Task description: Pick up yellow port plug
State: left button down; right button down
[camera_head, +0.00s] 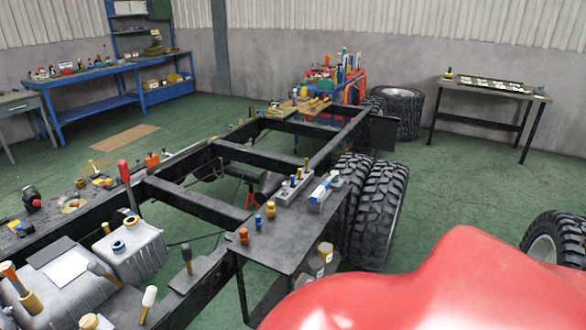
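Neither of my grippers shows in the head view. I cannot tell for sure which of several small yellow parts is the yellow port plug. On the dark side plate (285,247) beside the chassis frame stand a small yellow-topped plug (270,209), a yellow and blue plug (258,222) and an orange plug (243,236), all upright. A yellow-rimmed ring part (107,229) and another yellow-rimmed part (131,220) sit on the grey tank (135,250) at the left.
The black chassis frame (185,195) runs across the middle, with large tyres (377,215) beside the plate. A big red rounded surface (460,285) fills the lower right. A blue workbench (100,75) and a grey table (490,92) stand behind.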

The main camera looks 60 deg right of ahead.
aim_at(270, 208)
jog(key=z, duration=1.85)
jog(key=i, duration=0.15)
